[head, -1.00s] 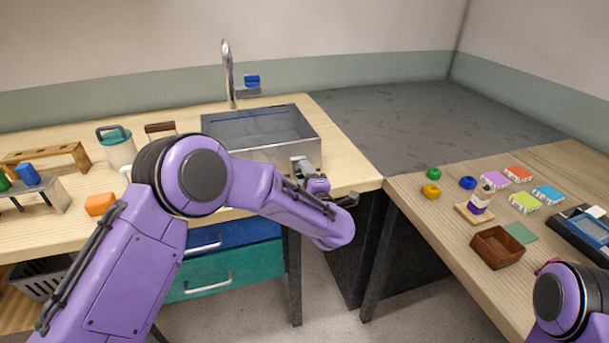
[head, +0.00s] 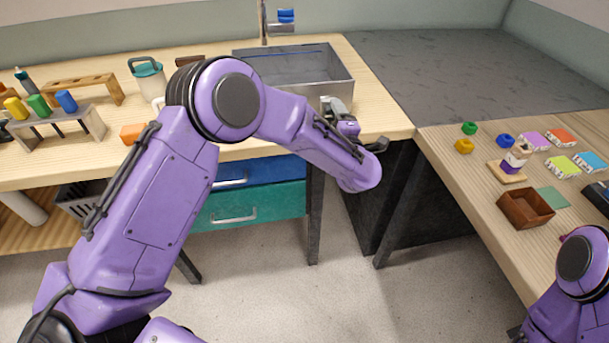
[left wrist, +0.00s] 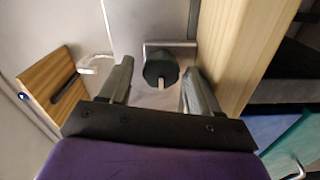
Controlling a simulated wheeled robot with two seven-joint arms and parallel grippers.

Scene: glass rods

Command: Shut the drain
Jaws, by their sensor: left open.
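The grey metal sink (head: 335,72) is set in the wooden counter, at the upper middle of the head view. Its floor and drain opening are hidden there. My left gripper (head: 337,106) is at the sink's front right side, partly hidden by its own wrist. In the left wrist view, its two grey fingers (left wrist: 156,88) are open and empty. A dark round knob (left wrist: 152,68) with a pale bar shows between and beyond the fingertips, against a pale metal plate (left wrist: 178,46). I cannot tell whether the fingers touch the knob. My right gripper is out of view.
A tap (head: 263,22) and a blue item (head: 286,16) are behind the sink. A teal-lidded jug (head: 148,78), an orange block (head: 132,133) and a wooden rack (head: 82,88) stand left. The right table holds a brown tray (head: 526,207) and small items.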

